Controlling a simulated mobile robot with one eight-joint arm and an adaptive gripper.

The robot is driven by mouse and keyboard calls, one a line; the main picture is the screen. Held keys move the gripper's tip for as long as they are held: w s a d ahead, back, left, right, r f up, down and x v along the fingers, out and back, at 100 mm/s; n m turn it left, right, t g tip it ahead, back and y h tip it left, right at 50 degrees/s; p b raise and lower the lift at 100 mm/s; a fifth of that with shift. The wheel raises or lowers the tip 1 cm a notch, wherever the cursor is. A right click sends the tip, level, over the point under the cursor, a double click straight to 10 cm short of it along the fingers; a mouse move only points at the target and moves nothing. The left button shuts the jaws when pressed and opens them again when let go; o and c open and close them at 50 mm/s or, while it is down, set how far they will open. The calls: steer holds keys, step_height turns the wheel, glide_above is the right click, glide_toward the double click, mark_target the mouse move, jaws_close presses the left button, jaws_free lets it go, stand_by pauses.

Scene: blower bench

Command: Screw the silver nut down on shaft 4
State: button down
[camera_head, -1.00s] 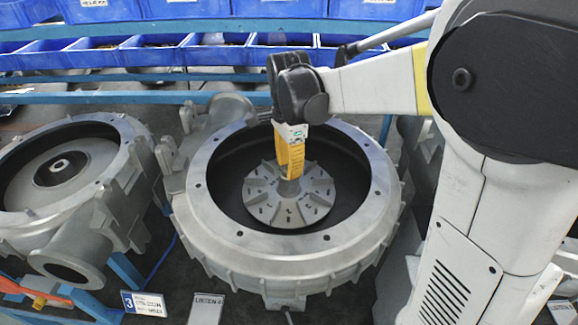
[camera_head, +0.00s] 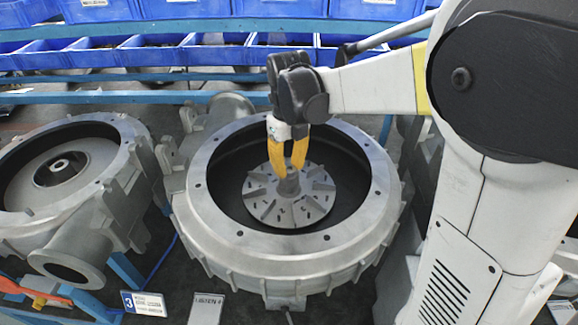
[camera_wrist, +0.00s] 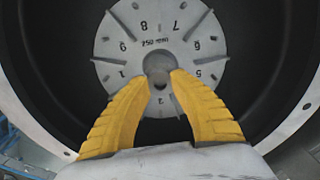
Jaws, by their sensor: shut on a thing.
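The silver nut (camera_head: 289,185) is a small grey cylindrical piece at the centre of the finned impeller disc (camera_head: 262,207). The disc lies inside the middle round grey housing (camera_head: 198,190). My gripper (camera_head: 288,168) reaches down from above, its yellow fingertips shut on the nut from two sides. In the wrist view the nut (camera_wrist: 158,64) shows round between the fingertips (camera_wrist: 161,80), above the numbered disc (camera_wrist: 118,48). The shaft is mostly hidden by the nut and fingers, so I cannot see how deep the nut sits.
A second grey housing (camera_head: 125,165) with its own disc and hub (camera_head: 61,168) stands at left. A sign with 3 (camera_head: 146,303) and another sign (camera_head: 207,308) stand in front. Blue bins (camera_head: 210,55) line the back. The housing's raised rim surrounds my gripper.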

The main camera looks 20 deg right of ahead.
steer(key=c, duration=1.5)
jaws_free()
steer(key=n, duration=1.8)
steer(key=shift+n, duration=0.4)
steer(key=n, duration=0.6)
steer(key=shift+n, duration=0.3)
